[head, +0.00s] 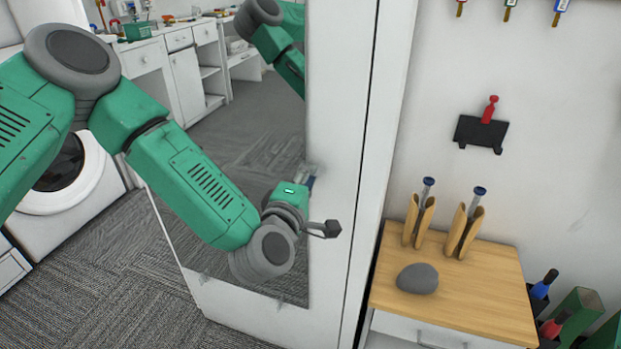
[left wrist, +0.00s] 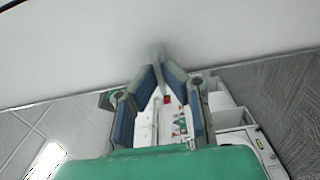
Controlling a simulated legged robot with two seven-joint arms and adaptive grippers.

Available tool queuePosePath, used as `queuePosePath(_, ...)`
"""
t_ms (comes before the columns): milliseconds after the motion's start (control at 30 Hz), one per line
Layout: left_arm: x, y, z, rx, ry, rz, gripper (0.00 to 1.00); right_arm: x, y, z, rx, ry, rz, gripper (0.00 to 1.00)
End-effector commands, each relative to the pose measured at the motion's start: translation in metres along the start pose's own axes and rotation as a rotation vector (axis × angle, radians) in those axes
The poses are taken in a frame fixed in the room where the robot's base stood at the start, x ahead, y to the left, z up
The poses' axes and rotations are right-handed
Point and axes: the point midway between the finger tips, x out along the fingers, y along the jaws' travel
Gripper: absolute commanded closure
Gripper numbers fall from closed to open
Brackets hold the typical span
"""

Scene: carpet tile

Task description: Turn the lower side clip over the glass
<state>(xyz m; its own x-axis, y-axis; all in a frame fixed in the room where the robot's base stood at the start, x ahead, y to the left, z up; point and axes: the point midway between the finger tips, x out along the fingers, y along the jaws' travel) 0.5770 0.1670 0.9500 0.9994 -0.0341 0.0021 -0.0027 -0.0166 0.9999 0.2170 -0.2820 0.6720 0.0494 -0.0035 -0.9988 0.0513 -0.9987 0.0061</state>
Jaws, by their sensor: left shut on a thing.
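The glass is a tall mirror pane (head: 240,140) on the white cabinet front in the head view, reflecting the room and my arm. My left gripper (head: 311,174) is at the pane's right edge, in its lower half. In the left wrist view its two blue-grey fingers (left wrist: 158,72) converge at the pane's edge, shut on a small blurred grey piece (left wrist: 157,58), which appears to be the side clip. The fingers mostly hide the clip, so I cannot tell its angle or whether it lies over the glass. My right gripper is not in view.
A wooden-topped stand (head: 460,305) to the right holds a grey stone (head: 417,279) and two wooden holders with blue-capped tools. A black wall bracket (head: 481,133) hangs above. Small clips (head: 280,302) show at the pane's bottom edge. Carpet (head: 130,290) is clear in front.

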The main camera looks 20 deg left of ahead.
Motion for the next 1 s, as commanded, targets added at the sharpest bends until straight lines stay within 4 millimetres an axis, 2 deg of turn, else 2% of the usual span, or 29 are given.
queuePosePath(33, -0.002, -0.0056, -0.001, -0.008, 0.001, -0.013, 1.0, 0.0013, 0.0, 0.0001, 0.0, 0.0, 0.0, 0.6)
queuePosePath(567, -0.0024, -0.0069, -0.001, -0.029, 0.0, -0.017, 1.0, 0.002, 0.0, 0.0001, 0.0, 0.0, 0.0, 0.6)
queuePosePath(600, -0.0025, -0.007, -0.001, -0.029, 0.0, -0.017, 0.83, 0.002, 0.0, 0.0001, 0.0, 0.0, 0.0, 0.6)
queuePosePath(633, -0.0024, -0.0069, -0.0009, -0.029, 0.0, -0.017, 0.74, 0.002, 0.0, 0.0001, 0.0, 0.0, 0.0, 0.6)
queuePosePath(1000, -0.0046, -0.0031, -0.0001, -0.03, -0.001, -0.008, 0.74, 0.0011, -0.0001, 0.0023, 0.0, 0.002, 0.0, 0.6)
